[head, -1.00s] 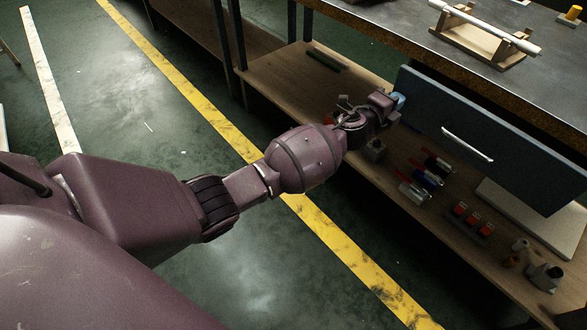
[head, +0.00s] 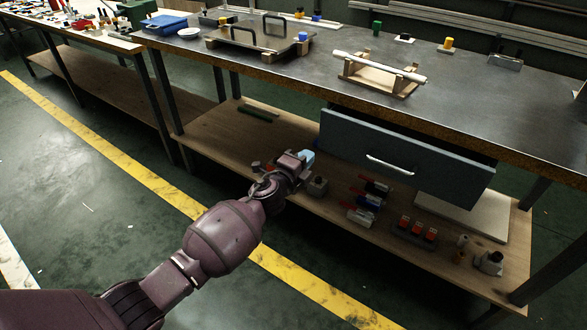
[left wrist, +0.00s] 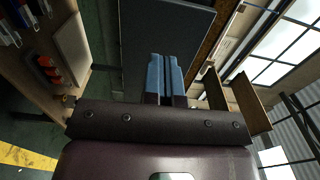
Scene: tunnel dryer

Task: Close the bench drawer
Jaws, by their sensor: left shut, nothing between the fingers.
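The bench drawer (head: 345,148) is a blue-grey box front under the bench top, standing out from the bench with a dark gap above its right end. A pale bar handle (head: 390,165) runs across its front. My left gripper (head: 306,159) is near the left end of the drawer front, its light-blue fingers shut and empty. In the left wrist view the shut blue fingers (left wrist: 165,80) point toward the grey drawer front (left wrist: 150,25). I cannot tell whether they touch it. My right gripper is in neither view.
The bench top (head: 290,70) carries a wooden cradle with a white rod (head: 380,68) and a black-handled board (head: 258,42). The lower shelf (head: 220,130) holds clamps, red-topped items (head: 415,228) and a pale slab (head: 462,215). Green floor lies open in front.

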